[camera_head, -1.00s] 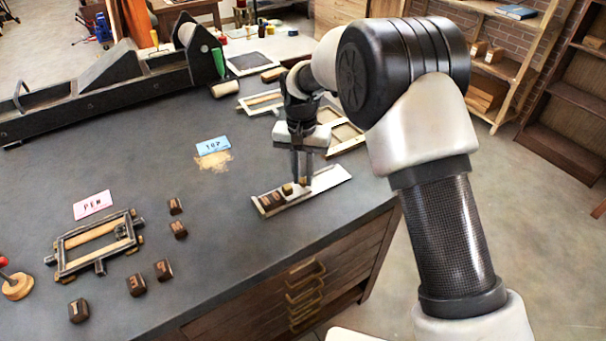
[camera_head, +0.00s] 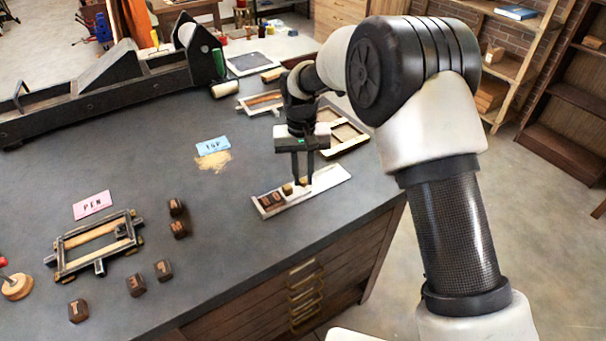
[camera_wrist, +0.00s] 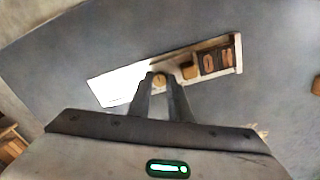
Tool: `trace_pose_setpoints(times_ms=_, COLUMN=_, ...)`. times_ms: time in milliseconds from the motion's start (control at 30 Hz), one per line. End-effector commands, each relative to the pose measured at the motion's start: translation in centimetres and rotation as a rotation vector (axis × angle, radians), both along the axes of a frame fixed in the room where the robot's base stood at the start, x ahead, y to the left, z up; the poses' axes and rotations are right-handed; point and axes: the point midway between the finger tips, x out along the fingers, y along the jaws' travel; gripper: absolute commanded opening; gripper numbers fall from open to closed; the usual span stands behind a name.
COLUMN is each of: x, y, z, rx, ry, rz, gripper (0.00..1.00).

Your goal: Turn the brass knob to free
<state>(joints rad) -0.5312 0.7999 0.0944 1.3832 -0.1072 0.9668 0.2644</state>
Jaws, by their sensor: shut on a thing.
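A pale composing tray (camera_head: 330,180) lies on the dark bench near its front right edge. It holds dark letter blocks (camera_head: 270,199) at its left end and a brass block (camera_head: 287,189) beside them. In the wrist view the letter blocks (camera_wrist: 217,60) and the brass block (camera_wrist: 190,71) lie right of my fingers. The round brass knob (camera_wrist: 159,80) shows between my fingertips, with a small mark on its top. My gripper (camera_head: 303,181) points down over the tray and is shut on the knob; it also shows in the wrist view (camera_wrist: 160,84). The fingers hide the knob's sides.
A metal frame (camera_head: 70,267) and several loose dark blocks (camera_head: 136,285) lie at the left front. A pink card (camera_head: 92,205) and a blue card (camera_head: 213,146) lie on the bench. Wooden frames (camera_head: 345,138) lie behind my gripper. A long black press (camera_head: 100,90) fills the back left.

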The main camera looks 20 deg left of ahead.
Motion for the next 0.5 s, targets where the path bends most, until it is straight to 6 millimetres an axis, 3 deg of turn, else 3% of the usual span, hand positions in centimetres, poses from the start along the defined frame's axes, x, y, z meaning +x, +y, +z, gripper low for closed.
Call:
trace_pose_setpoints(times_ms=100, x=0.01, y=0.00, z=0.09, rx=-0.001, ry=0.000, rz=0.001, gripper=0.00)
trace_pose_setpoints(times_ms=133, x=0.00, y=-0.01, z=0.09, rx=-0.001, ry=0.000, rz=0.001, gripper=0.19)
trace_pose_setpoints(times_ms=233, x=0.00, y=-0.01, z=0.07, rx=-0.001, ry=0.000, rz=0.000, gripper=0.36)
trace_pose_setpoints(times_ms=500, x=-0.02, y=0.00, z=0.01, rx=-0.001, ry=0.000, rz=-0.007, gripper=0.36)
